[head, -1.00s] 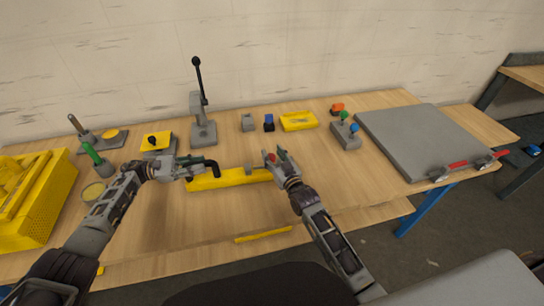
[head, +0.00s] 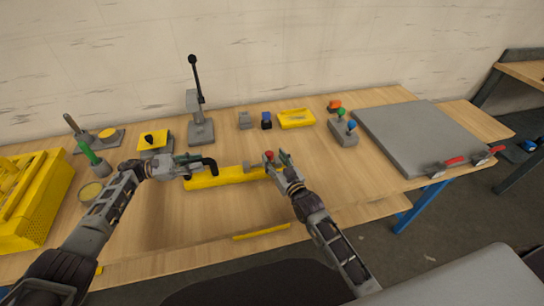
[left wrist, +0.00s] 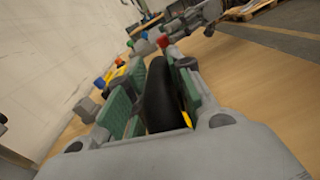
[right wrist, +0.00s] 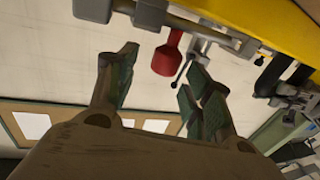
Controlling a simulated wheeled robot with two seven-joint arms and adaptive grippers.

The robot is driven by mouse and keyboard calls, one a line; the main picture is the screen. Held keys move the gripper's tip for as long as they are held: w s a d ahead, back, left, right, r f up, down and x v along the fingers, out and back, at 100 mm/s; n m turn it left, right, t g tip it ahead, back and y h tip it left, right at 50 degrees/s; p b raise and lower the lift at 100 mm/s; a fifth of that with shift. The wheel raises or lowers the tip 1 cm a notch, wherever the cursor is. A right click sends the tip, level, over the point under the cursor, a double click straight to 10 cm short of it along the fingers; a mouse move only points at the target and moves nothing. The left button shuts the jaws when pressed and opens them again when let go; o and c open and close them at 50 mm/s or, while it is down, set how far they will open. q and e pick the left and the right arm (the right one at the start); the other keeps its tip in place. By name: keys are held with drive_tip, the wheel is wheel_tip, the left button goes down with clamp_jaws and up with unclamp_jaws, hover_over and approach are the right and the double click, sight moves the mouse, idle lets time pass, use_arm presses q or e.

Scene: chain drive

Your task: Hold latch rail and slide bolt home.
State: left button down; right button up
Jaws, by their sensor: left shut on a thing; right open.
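The yellow latch rail (head: 225,177) lies on the bench in front of me, with a grey latch block (head: 246,167) near its right end. A black handle (head: 212,166) stands at its left end. My left gripper (head: 203,160) is shut on this handle; the left wrist view shows the handle (left wrist: 160,95) between green pads. A red knob (head: 268,156) is near the rail's right end. My right gripper (head: 276,157) is open beside it. In the right wrist view the knob (right wrist: 168,55) lies in the gap between the open fingers, with no visible contact, on a grey bolt part (right wrist: 190,22).
A lever press (head: 200,115), grey and blue blocks (head: 266,120) and a yellow tray (head: 297,118) stand behind the rail. A yellow crate (head: 35,200) is at left. A grey plate (head: 430,135) covers the right.

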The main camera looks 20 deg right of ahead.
drive_tip(key=v, duration=0.8)
idle(0.4)
drive_tip(key=shift+s, duration=0.15)
use_arm(q)
drive_tip(key=c, duration=1.2)
unclamp_jaws()
drive_tip(key=shift+o, duration=0.2)
drive_tip(key=shift+a, duration=0.1)
drive_tip(key=a, duration=1.1)
drive_tip(key=shift+w+a, duration=0.3)
drive_tip(key=shift+a, duration=0.05)
drive_tip(key=shift+r, duration=0.1)
